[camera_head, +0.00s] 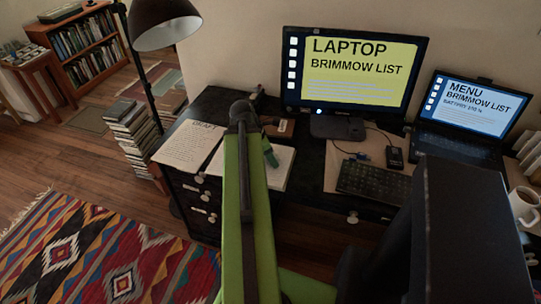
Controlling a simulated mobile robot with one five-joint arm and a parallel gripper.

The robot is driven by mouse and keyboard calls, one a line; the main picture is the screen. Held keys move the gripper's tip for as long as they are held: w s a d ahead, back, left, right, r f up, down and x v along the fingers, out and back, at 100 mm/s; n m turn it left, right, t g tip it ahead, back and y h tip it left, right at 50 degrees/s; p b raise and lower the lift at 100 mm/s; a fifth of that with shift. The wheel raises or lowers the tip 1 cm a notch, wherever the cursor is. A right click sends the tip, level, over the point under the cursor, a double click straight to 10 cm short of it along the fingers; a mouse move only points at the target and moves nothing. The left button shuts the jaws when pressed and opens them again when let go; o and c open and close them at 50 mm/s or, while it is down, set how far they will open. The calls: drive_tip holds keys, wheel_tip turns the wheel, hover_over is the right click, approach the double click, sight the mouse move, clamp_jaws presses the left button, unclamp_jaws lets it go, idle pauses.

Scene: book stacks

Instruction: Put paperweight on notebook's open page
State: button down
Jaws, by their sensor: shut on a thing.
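The notebook lies open on the dark desk. Its written left page (187,146) shows to the left of my arm, and a paler right page (279,166) shows to the right. My green arm reaches up across the middle of the notebook and hides part of it. A small dark green piece (270,154) shows just right of the arm, over the right page. I cannot tell whether it is the paperweight or whether it touches the page. My gripper's fingers are not visible; the arm may cover them. No other paperweight can be made out.
A monitor (355,72), keyboard (373,183) and mouse (395,157) stand to the right, with a laptop (468,112) and mug (524,205) beyond. A small brown labelled object (279,128) sits behind the notebook. A lamp (164,24) rises behind the desk's left side.

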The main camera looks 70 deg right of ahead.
drive_tip(key=shift+w, duration=0.2)
drive_tip(key=shift+f, duration=0.2)
drive_tip(key=c, duration=0.6)
unclamp_jaws()
drive_tip(key=shift+r, duration=0.1)
drive_tip(key=shift+r+p, duration=0.3)
drive_tip(key=shift+p, duration=0.1)
drive_tip(key=p+v, duration=1)
drive_tip(key=v, duration=0.1)
drive_tip(key=shift+w+a+r+p, duration=0.15)
drive_tip(key=shift+r+p, duration=0.15)
drive_tip(key=shift+p, duration=0.1)
